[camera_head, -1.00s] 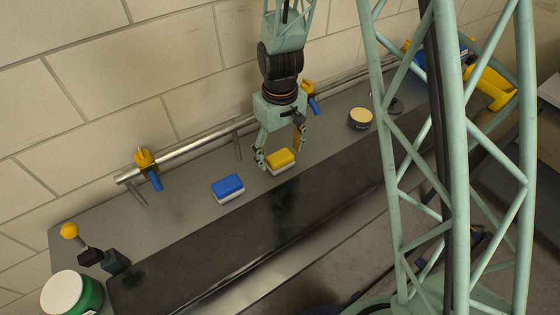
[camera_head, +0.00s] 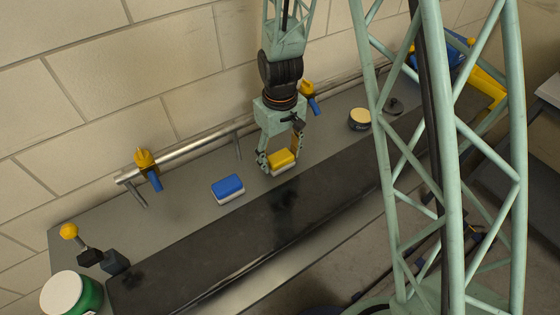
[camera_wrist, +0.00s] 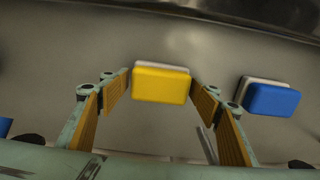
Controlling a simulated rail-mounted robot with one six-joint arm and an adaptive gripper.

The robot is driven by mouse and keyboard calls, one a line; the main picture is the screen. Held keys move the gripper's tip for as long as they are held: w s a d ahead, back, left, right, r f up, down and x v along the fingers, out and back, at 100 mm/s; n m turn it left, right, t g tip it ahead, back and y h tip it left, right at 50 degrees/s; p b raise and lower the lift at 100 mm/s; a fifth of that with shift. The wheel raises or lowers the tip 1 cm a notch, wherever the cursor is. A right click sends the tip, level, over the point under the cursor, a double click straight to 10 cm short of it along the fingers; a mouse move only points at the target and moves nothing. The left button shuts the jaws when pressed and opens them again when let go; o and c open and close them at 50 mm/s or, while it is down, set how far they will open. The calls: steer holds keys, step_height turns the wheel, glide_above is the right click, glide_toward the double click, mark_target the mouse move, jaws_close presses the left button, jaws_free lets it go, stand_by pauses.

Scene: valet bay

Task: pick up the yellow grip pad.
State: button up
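The yellow grip pad (camera_head: 281,158), yellow on top with a pale base, lies on the grey bench top. It also shows in the wrist view (camera_wrist: 161,83). My gripper (camera_head: 281,163) is open, its two fingers on either side of the pad in the head view. In the wrist view my gripper (camera_wrist: 160,95) has its orange-lined fingers spread apart. The pad shows between and just beyond the fingertips, with a small gap on each side. A blue pad (camera_head: 228,187) of the same shape lies to the left in the head view, and to the right in the wrist view (camera_wrist: 270,98).
A metal rail (camera_head: 190,151) with yellow-and-blue nozzles (camera_head: 147,165) runs along the wall behind. A round tin (camera_head: 359,119) stands to the right. A green tub (camera_head: 88,294) is at the lower left. A dark strip (camera_head: 250,238) lies along the bench front.

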mark_target(280, 156)
steer(key=c, duration=0.5)
steer(key=shift+c, duration=0.2)
steer(key=shift+r, duration=0.1)
steer(key=shift+r+p, duration=0.4)
steer(key=shift+r, duration=4.5)
steer(key=shift+o, duration=1.1)
steer(key=shift+c, duration=0.7)
